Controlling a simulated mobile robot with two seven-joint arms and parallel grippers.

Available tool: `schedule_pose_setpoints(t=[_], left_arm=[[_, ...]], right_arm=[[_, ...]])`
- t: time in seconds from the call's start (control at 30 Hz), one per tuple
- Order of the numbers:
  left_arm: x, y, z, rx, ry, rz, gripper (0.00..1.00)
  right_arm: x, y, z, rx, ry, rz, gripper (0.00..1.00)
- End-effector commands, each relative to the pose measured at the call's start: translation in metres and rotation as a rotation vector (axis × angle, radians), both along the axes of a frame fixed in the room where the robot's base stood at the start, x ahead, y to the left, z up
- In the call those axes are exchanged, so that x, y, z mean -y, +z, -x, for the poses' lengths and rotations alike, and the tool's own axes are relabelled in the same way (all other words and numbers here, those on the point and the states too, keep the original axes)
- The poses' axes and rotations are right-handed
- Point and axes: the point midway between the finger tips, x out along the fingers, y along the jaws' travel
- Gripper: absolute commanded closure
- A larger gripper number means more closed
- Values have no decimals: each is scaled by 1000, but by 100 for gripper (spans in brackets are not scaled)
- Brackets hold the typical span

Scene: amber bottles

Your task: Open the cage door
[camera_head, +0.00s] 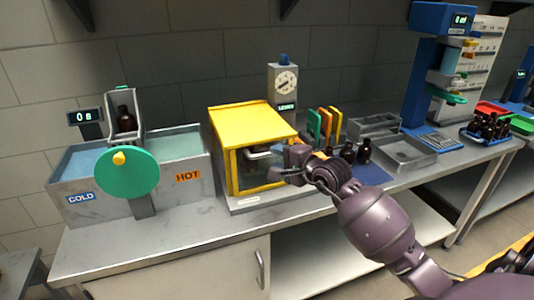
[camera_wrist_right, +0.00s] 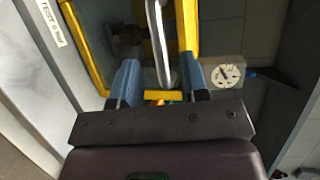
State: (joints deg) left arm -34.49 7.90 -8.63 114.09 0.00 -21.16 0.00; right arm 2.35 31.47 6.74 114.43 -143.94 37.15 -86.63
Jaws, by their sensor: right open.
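The cage (camera_head: 250,120) is a box with a yellow roof and yellow frame, standing on the bench left of centre. Its front door has a yellow frame (camera_head: 232,172) and a see-through panel. The door looks closed, though my gripper hides its right side. My right gripper (camera_head: 284,163) is at the right part of the cage front. In the right wrist view, its two blue fingers (camera_wrist_right: 160,72) are open, with a grey metal bar handle (camera_wrist_right: 158,38) running between them. I cannot tell whether they touch it. My left gripper is not in view.
Left of the cage stands a COLD/HOT bath (camera_head: 180,155) with a green disc (camera_head: 127,173). A dial gauge (camera_head: 285,82) stands behind the cage. Dark bottles (camera_head: 364,151) and grey trays (camera_head: 405,152) lie to the right, close behind my right arm.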

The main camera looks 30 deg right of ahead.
Motion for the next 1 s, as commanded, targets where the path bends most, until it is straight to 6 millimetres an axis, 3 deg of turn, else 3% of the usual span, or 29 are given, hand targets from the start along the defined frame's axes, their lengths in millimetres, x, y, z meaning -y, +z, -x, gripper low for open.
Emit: schedule_pose_setpoints(t=[0.1,0.3,0.73,1.0], left_arm=[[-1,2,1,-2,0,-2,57],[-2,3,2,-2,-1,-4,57],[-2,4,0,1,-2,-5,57],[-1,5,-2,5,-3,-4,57]], right_arm=[[-4,-3,-19,0,1,-2,59],[-7,-7,-40,1,1,-2,59],[-8,-10,-47,0,1,-1,59],[-8,-10,-47,0,1,-1,100]])
